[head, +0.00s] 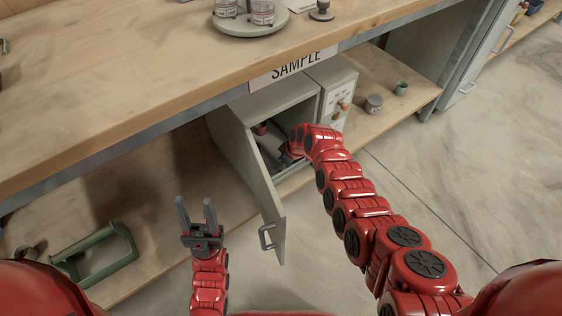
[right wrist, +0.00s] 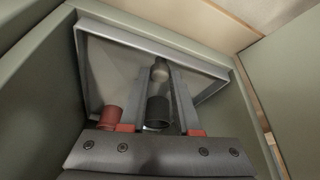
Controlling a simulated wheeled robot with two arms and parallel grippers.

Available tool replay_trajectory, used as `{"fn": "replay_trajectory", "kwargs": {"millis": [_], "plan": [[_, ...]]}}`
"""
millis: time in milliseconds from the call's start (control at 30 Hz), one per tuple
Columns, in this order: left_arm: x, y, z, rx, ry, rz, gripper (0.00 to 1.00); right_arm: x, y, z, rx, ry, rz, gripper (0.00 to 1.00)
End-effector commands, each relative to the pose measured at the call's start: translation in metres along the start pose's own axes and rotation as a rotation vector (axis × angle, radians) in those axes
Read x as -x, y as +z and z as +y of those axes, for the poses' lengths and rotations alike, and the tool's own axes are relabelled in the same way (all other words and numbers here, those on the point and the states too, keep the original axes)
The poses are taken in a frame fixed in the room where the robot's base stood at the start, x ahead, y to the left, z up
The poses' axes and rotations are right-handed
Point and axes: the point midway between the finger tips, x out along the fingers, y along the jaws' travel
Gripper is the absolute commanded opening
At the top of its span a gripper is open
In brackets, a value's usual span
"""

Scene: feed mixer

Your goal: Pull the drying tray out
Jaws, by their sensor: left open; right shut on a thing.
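The cabinet (head: 238,128) under the bench stands with its door (head: 262,185) swung open toward me. My right arm reaches into it, and its gripper is mostly hidden there in the head view. The right wrist view shows a tray with a light metal rim (right wrist: 150,44) inside. My right gripper (right wrist: 160,70) is over the tray, shut on a pale rounded piece; I cannot tell whether it belongs to the tray. A dark cylinder (right wrist: 158,112) shows between the fingers and a red cup (right wrist: 107,116) beside them. My left gripper (head: 196,212) is open and empty, left of the door.
A door handle (head: 267,236) sticks out at the door's lower end. A control panel (head: 339,103) is at the cabinet's right. A green frame (head: 103,257) lies on the lower shelf at left. The bench top overhangs the cabinet.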

Motion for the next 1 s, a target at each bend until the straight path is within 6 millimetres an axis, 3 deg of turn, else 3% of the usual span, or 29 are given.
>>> {"fn": "replay_trajectory", "kwargs": {"millis": [267,600,800,1000], "plan": [[-0.041,-0.007,-0.002,0.000,0.000,0.000,0.50,0.019,0.025,-0.010,-0.005,0.000,-0.001,0.00],[-0.090,-0.015,-0.004,0.000,0.000,0.000,0.50,0.043,0.091,-0.034,-0.006,-0.001,-0.003,0.00],[-0.100,-0.017,-0.005,0.000,0.000,0.000,0.50,0.057,0.135,-0.048,-0.003,0.000,-0.003,0.00],[-0.103,-0.017,-0.005,0.000,0.000,0.000,0.50,0.068,0.164,-0.059,0.000,-0.001,-0.002,0.00]]}}
